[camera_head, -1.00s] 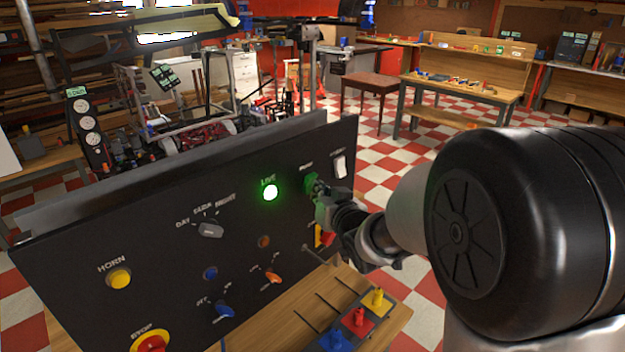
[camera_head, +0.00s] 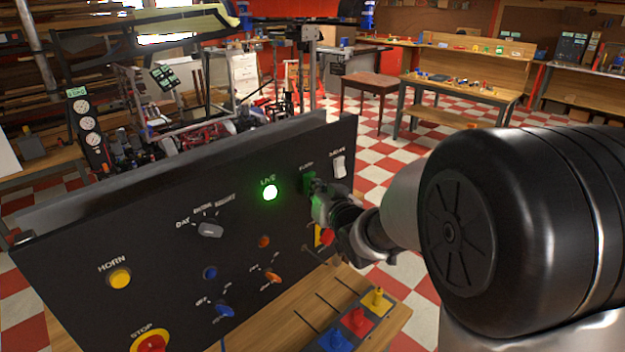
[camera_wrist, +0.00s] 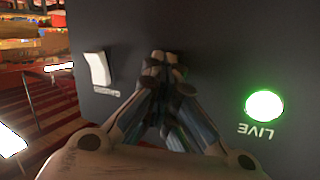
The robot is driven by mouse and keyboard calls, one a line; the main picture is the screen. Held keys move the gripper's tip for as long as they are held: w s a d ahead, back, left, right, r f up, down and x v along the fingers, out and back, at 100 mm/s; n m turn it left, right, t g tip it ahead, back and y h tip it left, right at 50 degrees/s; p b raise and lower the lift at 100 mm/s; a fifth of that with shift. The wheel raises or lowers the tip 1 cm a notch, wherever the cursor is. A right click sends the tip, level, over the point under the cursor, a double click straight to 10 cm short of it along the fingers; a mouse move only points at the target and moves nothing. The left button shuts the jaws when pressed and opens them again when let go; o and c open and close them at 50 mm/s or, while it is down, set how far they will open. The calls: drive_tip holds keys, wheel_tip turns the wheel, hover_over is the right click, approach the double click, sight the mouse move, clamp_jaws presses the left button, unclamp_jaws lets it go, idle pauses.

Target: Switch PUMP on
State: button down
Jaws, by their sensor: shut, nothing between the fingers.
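The black control panel (camera_head: 130,235) stands upright on a wooden bench. A small label at its upper right seems to read PUMP.
A white rocker switch (camera_head: 340,167) sits close right of the gripper and shows in the wrist view (camera_wrist: 97,68). A selector knob (camera_head: 210,230), a yellow HORN button (camera_head: 120,279) and a red STOP button (camera_head: 151,344) are farther left. Coloured pegs (camera_head: 377,297) stand on the bench.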

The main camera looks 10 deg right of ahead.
drive_tip(key=shift+w+a+r, duration=0.15)
drive_tip(key=shift+a+r, duration=0.05)
drive_tip(key=shift+r, duration=0.4)
idle(0.4)
drive_tip(key=shift+s+d+f+b, duration=0.45)
drive_tip(key=shift+s+d+f, duration=0.1)
drive_tip(key=shift+f, duration=0.25)
drive_tip(key=s+d, duration=0.1)
drive_tip(key=s+f+b, duration=0.1)
drive_tip(key=s+d+f, duration=0.1)
drive_tip(key=shift+s+d+b, duration=0.3)
drive_tip(key=shift+s+b, duration=0.05)
